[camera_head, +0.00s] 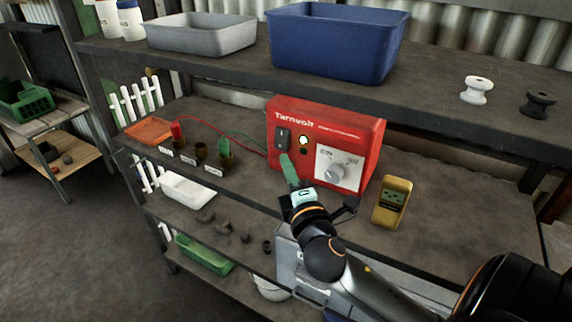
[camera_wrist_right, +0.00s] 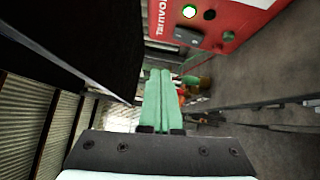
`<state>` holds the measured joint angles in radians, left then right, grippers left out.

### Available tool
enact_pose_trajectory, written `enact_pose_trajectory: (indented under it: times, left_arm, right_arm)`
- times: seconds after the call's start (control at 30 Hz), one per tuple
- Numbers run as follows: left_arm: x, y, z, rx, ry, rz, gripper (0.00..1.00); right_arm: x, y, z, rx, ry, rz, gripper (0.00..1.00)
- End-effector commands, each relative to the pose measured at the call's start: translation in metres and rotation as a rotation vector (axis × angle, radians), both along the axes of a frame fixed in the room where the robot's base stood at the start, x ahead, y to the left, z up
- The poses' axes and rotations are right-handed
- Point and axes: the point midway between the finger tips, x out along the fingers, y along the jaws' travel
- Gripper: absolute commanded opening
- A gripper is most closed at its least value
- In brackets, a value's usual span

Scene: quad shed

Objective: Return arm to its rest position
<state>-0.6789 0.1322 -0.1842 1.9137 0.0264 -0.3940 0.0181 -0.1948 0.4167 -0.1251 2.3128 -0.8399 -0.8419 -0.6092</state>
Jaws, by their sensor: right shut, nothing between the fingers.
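My right gripper (camera_head: 286,160) is shut and empty, with its green fingers pointing at the front of a red Tarnvolt box (camera_head: 350,125) on the middle shelf. Its fingertips are just below the black rocker switch (camera_head: 283,138); I cannot tell whether they touch the box. In the right wrist view the two green fingers (camera_wrist_right: 157,85) lie together, with the red box (camera_wrist_right: 235,22) at the upper right. A light on the box (camera_wrist_right: 189,11) glows, pale yellow in the head view (camera_head: 303,141). My left gripper is not in view.
A yellow meter (camera_head: 392,203) stands right of the box. Small brass cups (camera_head: 201,149) and an orange tray (camera_head: 149,131) are to the left, with red and green wires. The upper shelf holds a blue bin (camera_head: 335,50), a grey tray (camera_head: 200,40) and two spools (camera_head: 476,90).

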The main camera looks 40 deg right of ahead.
Motion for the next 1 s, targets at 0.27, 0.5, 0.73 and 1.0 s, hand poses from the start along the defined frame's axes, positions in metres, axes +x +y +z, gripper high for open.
enact_pose_trajectory:
  times: [0.27, 0.5, 0.73, 1.0]
  left_arm:
    - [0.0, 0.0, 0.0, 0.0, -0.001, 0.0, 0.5]
    - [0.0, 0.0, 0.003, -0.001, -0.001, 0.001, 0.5]
    - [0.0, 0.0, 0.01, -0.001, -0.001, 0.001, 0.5]
    - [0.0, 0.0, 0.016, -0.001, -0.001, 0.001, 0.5]
  right_arm:
    - [0.0, 0.0, 0.0, 0.001, 0.0, 0.0, 0.0]
    - [0.0, 0.012, -0.045, 0.137, 0.077, 0.053, 0.0]
    - [-0.041, 0.07, -0.193, 0.716, 0.316, 0.142, 0.0]
    - [-0.138, 0.142, -0.309, 1.441, 0.471, -0.003, 0.0]
